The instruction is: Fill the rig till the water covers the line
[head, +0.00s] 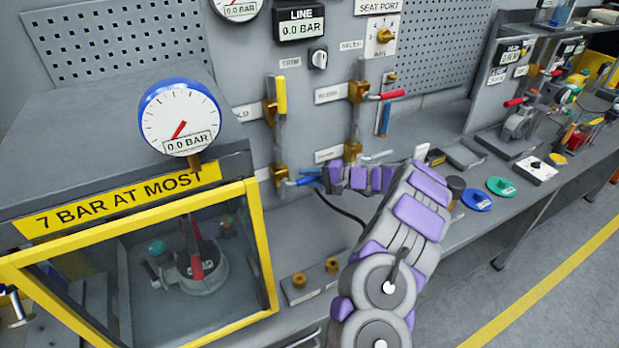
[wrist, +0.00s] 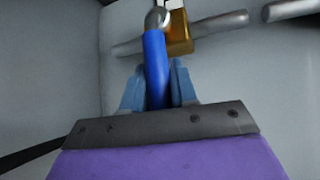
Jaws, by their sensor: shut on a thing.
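A blue valve handle (head: 304,181) sits on a brass valve (head: 279,172) low on the grey panel. My gripper (head: 318,178) reaches in from the right and is shut on this handle. In the wrist view the blue handle (wrist: 157,65) stands between my two blue fingers (wrist: 158,85), below the brass valve body (wrist: 180,32) and its metal pipe. A narrow upright gauge (head: 385,118) with a blue strip is on the panel; I cannot make out a line or water level in it. The test box (head: 262,250) has a yellow frame and clear front, with a red-handled valve (head: 196,262) inside.
A yellow handle (head: 281,95) and a red handle (head: 392,95) stick out above the blue one. The round gauge (head: 180,117) and the LINE display (head: 300,27) read 0.0 BAR. Two brass fittings (head: 299,280) stand on the bench near my arm.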

